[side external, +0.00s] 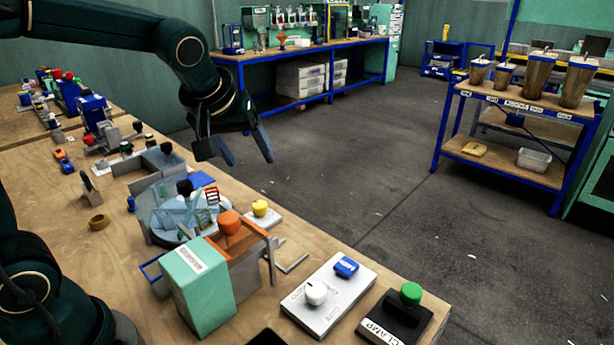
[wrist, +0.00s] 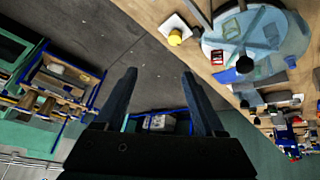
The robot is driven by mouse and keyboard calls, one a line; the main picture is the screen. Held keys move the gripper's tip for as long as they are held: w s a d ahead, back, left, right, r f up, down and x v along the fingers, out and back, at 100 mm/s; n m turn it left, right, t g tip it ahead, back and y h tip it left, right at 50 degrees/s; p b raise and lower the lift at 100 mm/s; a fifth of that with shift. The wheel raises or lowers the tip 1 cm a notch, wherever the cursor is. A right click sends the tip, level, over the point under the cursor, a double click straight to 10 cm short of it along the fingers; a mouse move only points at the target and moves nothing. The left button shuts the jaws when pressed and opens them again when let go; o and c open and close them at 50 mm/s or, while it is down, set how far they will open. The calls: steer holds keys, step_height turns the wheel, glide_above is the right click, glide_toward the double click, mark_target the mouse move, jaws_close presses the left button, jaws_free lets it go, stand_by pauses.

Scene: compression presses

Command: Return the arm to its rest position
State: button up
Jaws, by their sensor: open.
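My gripper (side external: 236,146) hangs in the air at the upper left of the side external view, over the far edge of the workbench. Its two fingers are spread and nothing is between them. In the wrist view my gripper (wrist: 160,82) also shows open and empty, with dark floor and a far bench behind the fingers. My arm reaches in from the top left of the side external view, bent downward at the wrist. The gripper touches nothing that I can see.
Below stand a round glass-like fixture (side external: 168,222), a teal box (side external: 200,290), an orange knob (side external: 229,223), a yellow knob (side external: 260,208), a white switch plate (side external: 328,300) and a black clamp box (side external: 392,322). Several small devices crowd the bench's far left. Open floor (side external: 390,150) lies right.

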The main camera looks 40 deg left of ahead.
steer(key=s+d+m+h, duration=0.1)
steer(key=s+d+m, duration=0.1)
steer(key=s, duration=0.3)
steer(key=s+d+f+m+h, duration=0.1)
steer(key=s+d+m, duration=0.1)
steer(key=s, duration=0.4)
steer(key=s+d+f+m, duration=0.1)
steer(key=s+d+m, duration=0.1)
steer(key=s, duration=0.3)
steer(key=shift+s+d+f+m+h, duration=0.15)
steer(key=shift+d+m+h, duration=0.25)
steer(key=shift+m, duration=0.2)
steer(key=shift+s+m, duration=0.1)
steer(key=shift+m, duration=0.3)
